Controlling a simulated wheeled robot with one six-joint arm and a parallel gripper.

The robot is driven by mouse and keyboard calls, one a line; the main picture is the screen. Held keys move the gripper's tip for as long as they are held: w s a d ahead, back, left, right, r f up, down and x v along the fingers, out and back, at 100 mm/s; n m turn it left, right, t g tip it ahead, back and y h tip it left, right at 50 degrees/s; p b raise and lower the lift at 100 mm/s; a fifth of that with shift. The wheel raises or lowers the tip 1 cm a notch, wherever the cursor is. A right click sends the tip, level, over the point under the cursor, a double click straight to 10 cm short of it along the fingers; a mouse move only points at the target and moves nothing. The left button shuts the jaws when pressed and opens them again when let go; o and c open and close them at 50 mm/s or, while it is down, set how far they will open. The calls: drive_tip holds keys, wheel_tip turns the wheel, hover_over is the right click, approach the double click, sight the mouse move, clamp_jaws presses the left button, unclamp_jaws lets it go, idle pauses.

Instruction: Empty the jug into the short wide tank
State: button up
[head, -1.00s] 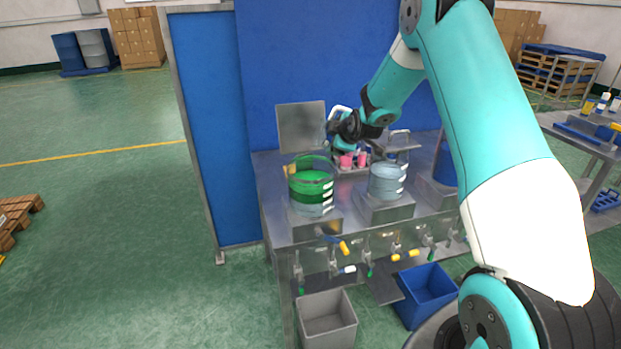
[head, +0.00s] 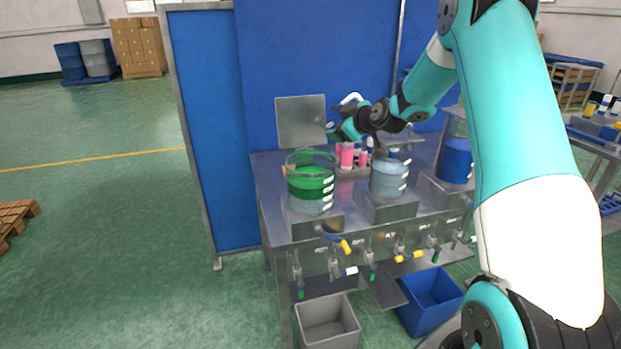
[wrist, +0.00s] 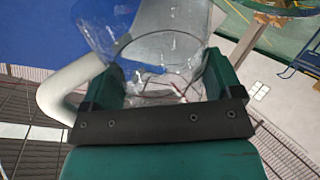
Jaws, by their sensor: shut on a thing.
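The clear jug with its white handle (wrist: 68,88) is held in my gripper (wrist: 155,95), whose green jaws lie on both sides of its transparent body (wrist: 160,50). In the head view the white handle (head: 351,99) shows above my gripper (head: 333,131), and the clear body is hard to make out. Left to right on the bench stand a clear tank (head: 311,185) with green liquid, a tank (head: 389,178) with pale blue contents, and a blue one (head: 456,160). The jug is above and behind the first two. How full it is, I cannot tell.
The tanks stand on metal blocks on the steel bench (head: 270,193). Pink bottles (head: 346,154) stand behind the tanks. An upright metal plate (head: 301,121) is at the back left. Valves line the front, above a grey bin (head: 328,322) and a blue bin (head: 432,300).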

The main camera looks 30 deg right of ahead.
drive_tip(key=shift+r+m+t+b, duration=0.2)
drive_tip(key=shift+m+t+b, duration=0.1)
drive_tip(key=f+b, duration=0.1)
drive_tip(key=b, duration=0.2)
drive_tip(key=shift+m+t+y, duration=0.3)
drive_tip(key=shift+m+y, duration=0.1)
drive_tip(key=shift+w+a+f+m+t+b, duration=0.15)
drive_tip(key=shift+m+t+b, duration=0.3)
drive_tip(key=shift+b, duration=0.8)
drive_tip(key=shift+r+m+y, duration=0.2)
drive_tip(key=shift+m+y, duration=0.05)
drive_tip(key=shift+y, duration=0.05)
drive_tip(key=shift+r, duration=0.1)
drive_tip(key=shift+b, duration=0.35)
